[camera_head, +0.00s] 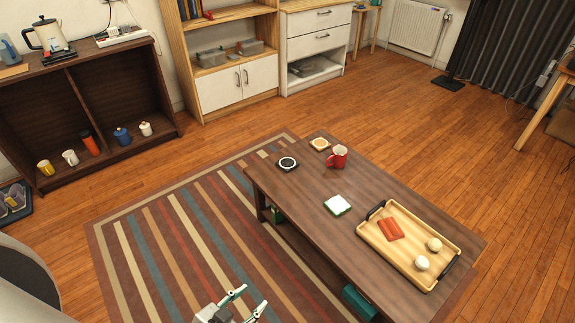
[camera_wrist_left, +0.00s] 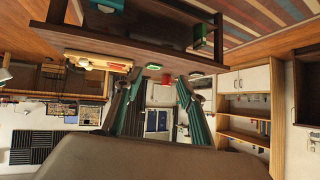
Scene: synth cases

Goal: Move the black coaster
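The black coaster (camera_head: 288,163) lies flat near the far left corner of the low dark wooden table (camera_head: 320,240). It has a pale ring pattern on top. My left gripper (camera_head: 254,296) is at the bottom of the head view, over the striped rug and left of the table, well short of the coaster. Its two fingers are spread apart with nothing between them; they also show apart in the left wrist view (camera_wrist_left: 161,78). My right gripper is not in view.
A red mug (camera_head: 337,157) and an orange-patterned coaster (camera_head: 320,144) stand close to the black coaster. A green-edged white coaster (camera_head: 337,205) lies mid-table. A wooden tray (camera_head: 377,246) with several items fills the near right end. Bare tabletop lies between them.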

